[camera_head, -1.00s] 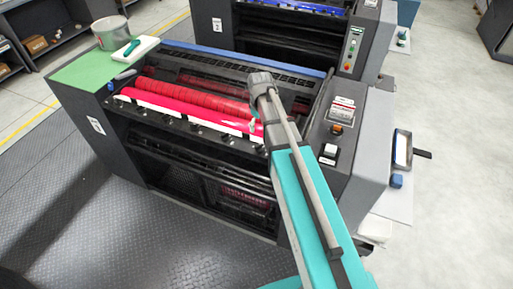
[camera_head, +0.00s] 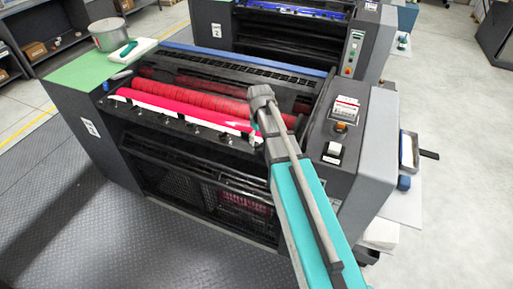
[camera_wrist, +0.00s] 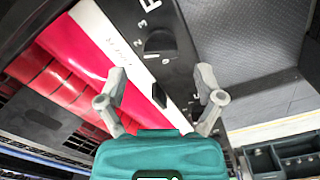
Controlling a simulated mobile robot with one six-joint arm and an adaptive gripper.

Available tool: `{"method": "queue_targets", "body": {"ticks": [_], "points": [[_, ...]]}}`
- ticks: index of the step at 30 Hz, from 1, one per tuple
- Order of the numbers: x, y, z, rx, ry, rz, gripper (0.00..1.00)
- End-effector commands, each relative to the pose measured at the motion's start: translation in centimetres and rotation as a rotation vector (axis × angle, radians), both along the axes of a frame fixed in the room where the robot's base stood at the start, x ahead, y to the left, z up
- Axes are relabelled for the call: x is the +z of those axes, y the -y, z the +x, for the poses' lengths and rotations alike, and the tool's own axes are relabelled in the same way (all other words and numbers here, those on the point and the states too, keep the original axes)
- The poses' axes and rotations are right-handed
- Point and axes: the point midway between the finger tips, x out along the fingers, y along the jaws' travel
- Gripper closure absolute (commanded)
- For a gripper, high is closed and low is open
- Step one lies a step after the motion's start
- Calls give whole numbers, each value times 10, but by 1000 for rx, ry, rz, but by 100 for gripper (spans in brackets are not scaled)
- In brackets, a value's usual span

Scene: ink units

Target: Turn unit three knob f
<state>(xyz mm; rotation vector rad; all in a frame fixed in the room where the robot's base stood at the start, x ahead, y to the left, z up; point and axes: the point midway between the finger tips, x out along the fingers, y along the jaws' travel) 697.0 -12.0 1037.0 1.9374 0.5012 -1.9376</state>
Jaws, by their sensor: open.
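The near ink unit (camera_head: 90,127) carries a small white number plate whose digit is hard to read. In the wrist view, a dark round knob (camera_wrist: 160,43) sits on its black front rail, with digits around it and a large letter, seemingly F and cut off by the top edge. My gripper (camera_wrist: 162,78) is open, its two grey fingers spread over the rail, just below the knob in the picture. A small black block (camera_wrist: 158,95) shows between the fingers; I cannot tell whether it is part of a knob. In the head view, my arm largely hides the gripper.
The red ink rollers (camera_head: 190,98) and a white strip lie beside the rail. A control panel (camera_head: 340,125) is on the unit's right side. A grey can (camera_head: 108,35) stands on a green top at left. Unit two (camera_head: 217,31) stands behind. Floor in front is clear.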

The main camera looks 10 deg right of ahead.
Motion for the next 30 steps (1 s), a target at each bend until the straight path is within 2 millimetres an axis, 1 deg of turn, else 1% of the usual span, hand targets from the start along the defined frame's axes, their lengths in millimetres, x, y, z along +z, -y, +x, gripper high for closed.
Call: {"method": "queue_targets", "body": {"ticks": [1, 3, 12, 27, 29, 30], "points": [[-8, 0, 0, 0, 0, 0, 14], [-14, 0, 0, 0, 0, 0, 14], [-30, 0, 0, 1, 0, 0, 14], [-33, -1, 0, 1, 0, 0, 14], [-33, -1, 0, 1, 0, 0, 24], [-33, -1, 0, 1, 0, 0, 31]]}}
